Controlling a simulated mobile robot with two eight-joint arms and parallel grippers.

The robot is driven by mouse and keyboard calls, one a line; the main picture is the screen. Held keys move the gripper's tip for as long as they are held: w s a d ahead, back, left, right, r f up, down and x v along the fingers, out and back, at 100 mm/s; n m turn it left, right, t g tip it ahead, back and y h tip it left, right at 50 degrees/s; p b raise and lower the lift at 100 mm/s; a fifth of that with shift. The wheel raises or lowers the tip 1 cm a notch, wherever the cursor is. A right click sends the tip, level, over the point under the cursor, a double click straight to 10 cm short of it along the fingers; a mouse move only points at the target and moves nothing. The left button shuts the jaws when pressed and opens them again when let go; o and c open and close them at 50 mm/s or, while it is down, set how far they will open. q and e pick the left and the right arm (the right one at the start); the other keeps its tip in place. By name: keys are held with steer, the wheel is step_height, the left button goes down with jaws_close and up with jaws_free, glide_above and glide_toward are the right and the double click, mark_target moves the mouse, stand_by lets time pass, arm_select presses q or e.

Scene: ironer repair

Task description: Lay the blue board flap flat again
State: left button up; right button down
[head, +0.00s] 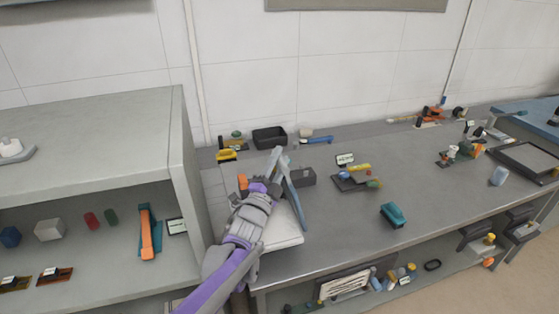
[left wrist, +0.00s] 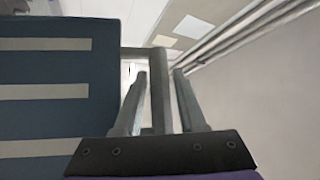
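The blue board flap (head: 294,196) stands raised and steeply tilted over a pale, flat-topped unit (head: 284,234) on the grey bench. In the left wrist view the flap (left wrist: 55,105) is dark blue with pale stripes and fills the left side. A grey bar-shaped handle (left wrist: 157,88) sticks out from its edge. My left gripper (head: 276,158) is at the flap's upper part. In the wrist view my left gripper (left wrist: 159,78) has its fingers apart, on either side of the bar, with narrow gaps showing. Contact cannot be made out. My right gripper is not seen.
A grey shelf unit (head: 90,145) stands close on the left. A black bin (head: 269,137), a yellow tool (head: 227,155) and a dark box (head: 302,177) lie behind the flap. A teal block (head: 393,214) sits to the right. Bare bench (head: 340,235) lies between.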

arm_select(q)
jaws_close()
stand_by(1.4)
